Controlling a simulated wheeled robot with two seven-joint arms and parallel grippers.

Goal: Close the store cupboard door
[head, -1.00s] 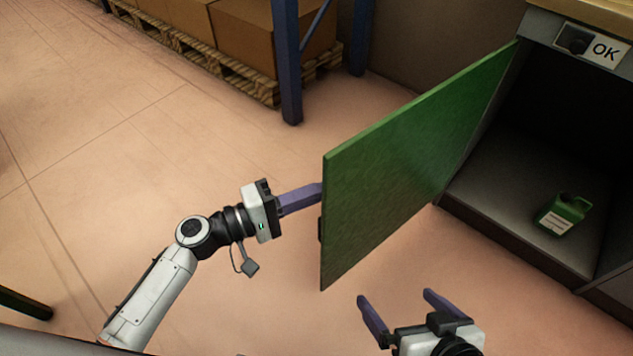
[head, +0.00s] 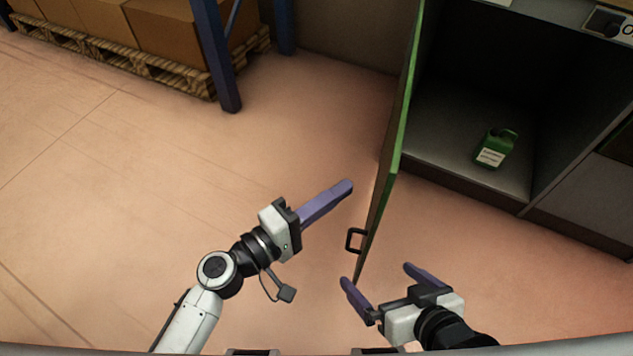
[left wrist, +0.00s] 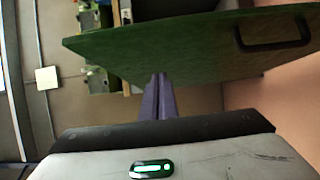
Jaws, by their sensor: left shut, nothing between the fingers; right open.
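The green cupboard door (head: 398,130) stands wide open, seen nearly edge-on in the head view. Its dark handle (head: 355,240) is on the left face near the free edge. The store cupboard (head: 465,105) is open to the right of the door. My left gripper (head: 349,186) is shut and empty, on the handle side of the door. In the left wrist view its fingers (left wrist: 160,82) point at the door face (left wrist: 170,50), with the handle (left wrist: 272,36) at upper right; I cannot tell whether they touch. My right gripper (head: 385,277) is open and empty near the door's lower free end.
A blue rack post (head: 217,60) and boxes on a pallet (head: 150,68) are at the back left. The floor (head: 130,180) left of the door is clear.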

